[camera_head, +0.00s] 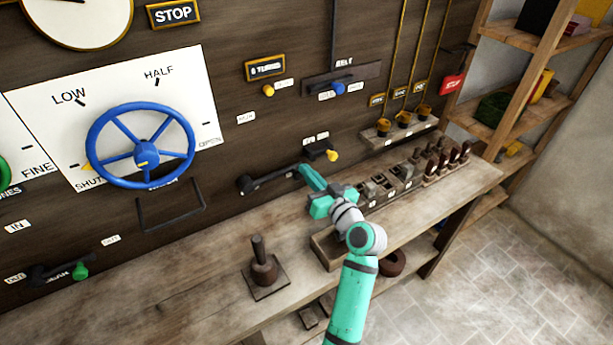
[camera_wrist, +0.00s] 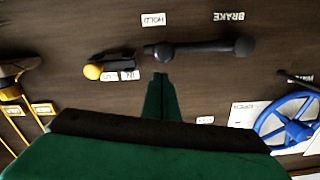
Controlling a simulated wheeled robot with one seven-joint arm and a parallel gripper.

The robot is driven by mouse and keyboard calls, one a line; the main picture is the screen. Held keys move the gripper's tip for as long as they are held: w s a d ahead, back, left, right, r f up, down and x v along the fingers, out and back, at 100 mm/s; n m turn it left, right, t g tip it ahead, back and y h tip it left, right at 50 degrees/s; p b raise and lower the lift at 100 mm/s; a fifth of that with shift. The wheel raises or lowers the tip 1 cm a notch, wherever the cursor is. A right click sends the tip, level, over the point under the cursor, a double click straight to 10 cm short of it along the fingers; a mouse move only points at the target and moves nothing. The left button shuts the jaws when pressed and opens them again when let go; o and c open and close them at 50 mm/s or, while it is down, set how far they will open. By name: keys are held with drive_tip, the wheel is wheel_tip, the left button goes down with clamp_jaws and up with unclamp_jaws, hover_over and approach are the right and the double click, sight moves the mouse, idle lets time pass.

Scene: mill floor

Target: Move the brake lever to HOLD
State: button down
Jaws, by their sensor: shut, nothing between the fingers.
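The brake lever (camera_head: 270,179) is a dark bar on the wall board, lying almost level. In the wrist view, which is upside down, the lever (camera_wrist: 205,47) has a round dark end on each side. A BRAKE label (camera_wrist: 229,16) is near one end and a HOLD label (camera_wrist: 152,19) is near the other. My gripper (camera_head: 306,172) is shut and empty, at the lever's right end in the head view. In the wrist view my gripper's tips (camera_wrist: 160,77) are close to the end near HOLD. I cannot tell whether they touch it.
A yellow-knobbed lever (camera_head: 331,155) is close on the right of my gripper. A blue handwheel (camera_head: 141,146) is on the left. Below are the wooden bench (camera_head: 180,285), a stubby upright lever (camera_head: 263,265) and rows of small switches (camera_head: 380,187). The bench's left part is clear.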

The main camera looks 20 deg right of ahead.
drive_tip(key=r+v, duration=0.2)
drive_tip(key=v, duration=0.9)
drive_tip(key=shift+d+r, duration=0.15)
drive_tip(key=shift+r, duration=0.05)
drive_tip(key=shift+w, duration=0.2)
